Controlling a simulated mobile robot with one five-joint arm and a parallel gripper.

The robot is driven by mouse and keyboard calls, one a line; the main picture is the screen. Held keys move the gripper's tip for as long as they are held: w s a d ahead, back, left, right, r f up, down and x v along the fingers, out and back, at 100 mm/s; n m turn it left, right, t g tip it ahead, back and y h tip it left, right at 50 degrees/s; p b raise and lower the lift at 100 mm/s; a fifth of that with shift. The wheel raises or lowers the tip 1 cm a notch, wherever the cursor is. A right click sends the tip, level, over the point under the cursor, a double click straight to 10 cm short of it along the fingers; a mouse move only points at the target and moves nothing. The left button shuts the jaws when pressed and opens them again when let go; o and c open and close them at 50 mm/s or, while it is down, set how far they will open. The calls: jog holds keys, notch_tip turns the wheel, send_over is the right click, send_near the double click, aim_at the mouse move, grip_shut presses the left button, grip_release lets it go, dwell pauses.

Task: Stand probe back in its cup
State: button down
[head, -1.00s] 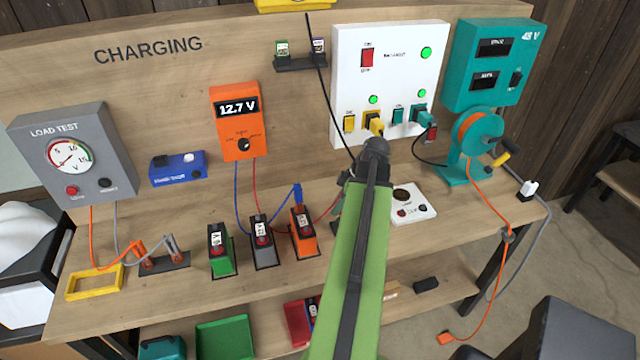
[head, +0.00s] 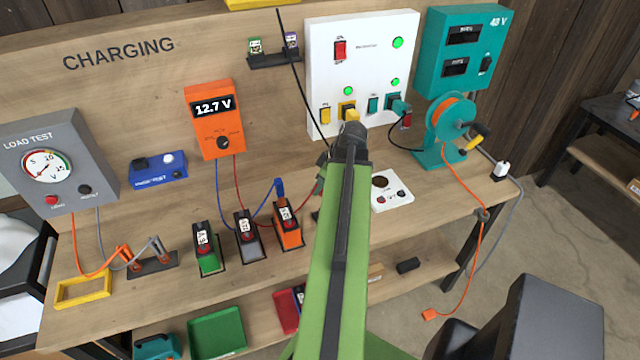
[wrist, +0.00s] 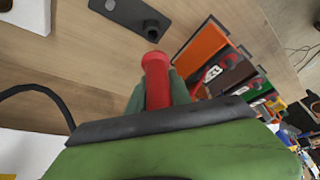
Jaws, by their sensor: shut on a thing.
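A red probe (wrist: 156,72) is clamped between the green jaws of my gripper (wrist: 157,92) in the wrist view. Its flared end points toward a dark plate (wrist: 122,10) carrying a small round cup (wrist: 151,29). The probe's end appears just short of the cup in the picture; I cannot tell its height above it. In the head view my arm hides the probe and most of my gripper. A red lead (head: 238,185) runs from the orange 12.7 V meter (head: 213,118) toward my gripper. A blue probe (head: 280,188) stands at the orange battery.
An orange battery (head: 288,224), a grey battery (head: 246,241) and a green battery (head: 206,250) stand in a row left of my arm. A white puck-topped plate (head: 391,191) lies to its right. A teal reel (head: 447,130) stands farther right.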

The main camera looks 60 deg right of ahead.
aim_at(319, 194)
jog(key=shift+f+b, duration=1.95)
jog(key=shift+f, duration=0.3)
jog(key=shift+r+p, duration=0.3)
jog(key=shift+w+f+b, duration=0.1)
jog(key=shift+f+b, duration=2.1)
jog(key=c, duration=1.1)
grip_release()
jog(key=p+v, duration=1.6)
jog(key=v, duration=0.1)
jog(key=shift+r, duration=0.3)
